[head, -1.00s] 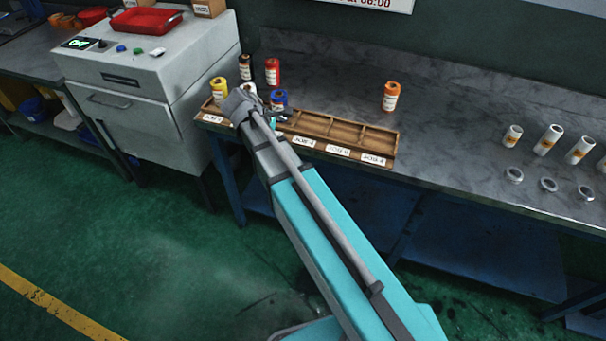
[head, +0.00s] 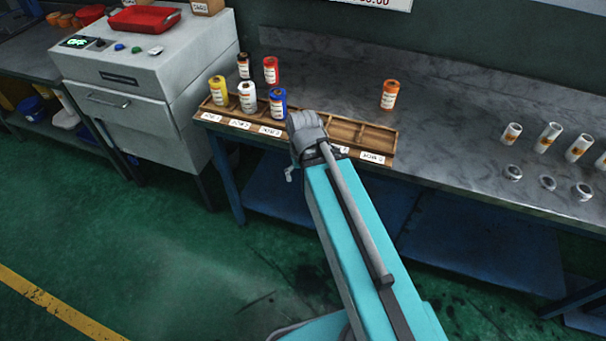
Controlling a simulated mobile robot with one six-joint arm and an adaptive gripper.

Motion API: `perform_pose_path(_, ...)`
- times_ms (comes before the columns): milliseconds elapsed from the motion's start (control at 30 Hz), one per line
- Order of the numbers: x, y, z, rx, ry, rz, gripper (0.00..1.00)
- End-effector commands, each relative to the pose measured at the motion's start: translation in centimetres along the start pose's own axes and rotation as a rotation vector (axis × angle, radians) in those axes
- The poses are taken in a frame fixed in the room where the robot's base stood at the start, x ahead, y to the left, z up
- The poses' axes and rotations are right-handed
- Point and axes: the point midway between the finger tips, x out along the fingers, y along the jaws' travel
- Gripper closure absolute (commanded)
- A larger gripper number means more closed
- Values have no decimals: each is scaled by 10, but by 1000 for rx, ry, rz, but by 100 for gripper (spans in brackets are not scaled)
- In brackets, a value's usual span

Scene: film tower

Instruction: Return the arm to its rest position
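My arm reaches up from the bottom of the head view, its grey wrist in front of the wooden rack. My gripper is mostly hidden behind the wrist; only a small grey part (head: 291,174) shows at the wrist's left, below the rack's front edge. Its fingers cannot be made out. The yellow (head: 219,93), white (head: 247,97) and blue (head: 278,103) canisters stand upright in the left compartments of the wooden rack (head: 377,147). The wrist is close to the blue canister in the picture. The rack's right compartments that show are empty.
Black (head: 244,67), red (head: 271,70) and orange (head: 389,95) canisters stand behind the rack on the grey bench (head: 455,130). Several white cylinders (head: 548,137) and round caps (head: 547,183) are at right. A grey machine (head: 150,90) with a red tray (head: 144,20) stands left. Floor is open at lower left.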

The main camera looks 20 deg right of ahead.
Motion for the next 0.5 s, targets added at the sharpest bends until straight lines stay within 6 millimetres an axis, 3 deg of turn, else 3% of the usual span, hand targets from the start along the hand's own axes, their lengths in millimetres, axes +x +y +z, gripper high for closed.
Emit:
perform_pose_path(267, -7, 0, 0, -3, 0, 2, 0)
perform_pose_path(500, -37, 0, 0, -4, 0, 2, 0)
